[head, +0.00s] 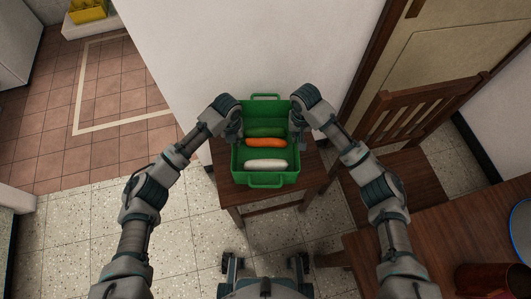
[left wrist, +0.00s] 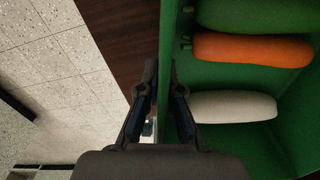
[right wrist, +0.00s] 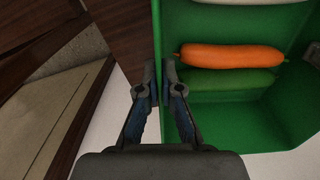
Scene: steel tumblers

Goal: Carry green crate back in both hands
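The green crate (head: 265,180) sits on a small wooden table in the middle of the head view. It holds a green vegetable (head: 264,129), an orange carrot (head: 264,142) and a white radish (head: 265,163). My left gripper (head: 236,135) is at the crate's left wall; in the left wrist view its fingers (left wrist: 161,82) stand on either side of that wall, closed on it. My right gripper (head: 296,132) is at the right wall; in the right wrist view its fingers (right wrist: 159,80) also pinch the wall between them. The crate looks level.
The small wooden table (head: 235,197) is under the crate, close to a white wall. A wooden chair (head: 410,120) stands to the right, and a larger table (head: 430,240) with a dark red object (head: 490,278) is at the lower right. Speckled floor (head: 85,230) is open at left.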

